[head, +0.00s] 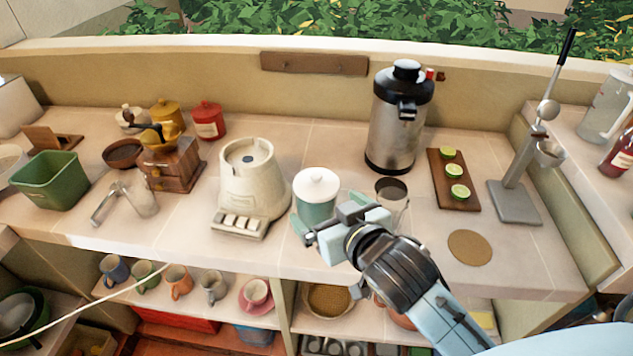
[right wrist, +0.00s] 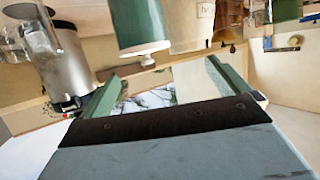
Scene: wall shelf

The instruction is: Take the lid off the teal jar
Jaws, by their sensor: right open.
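The teal jar (head: 318,210) stands on the counter with its white knobbed lid (head: 316,184) on top. My right gripper (head: 330,218) is open and empty, just in front and to the right of the jar, and covers part of its lower right side. In the right wrist view the scene is upside down: the jar (right wrist: 138,20) and the edge of its white lid (right wrist: 146,50) show beyond the two spread fingers (right wrist: 165,85), not gripped. I cannot tell whether a finger touches the jar. My left gripper is out of view.
A cream grinder (head: 248,180) stands left of the jar. A glass with dark contents (head: 392,198) is close on its right, beside my arm. A steel dispenser (head: 398,125) stands behind. A board with limes (head: 453,182) and a press (head: 518,195) are further right. The counter edge is in front.

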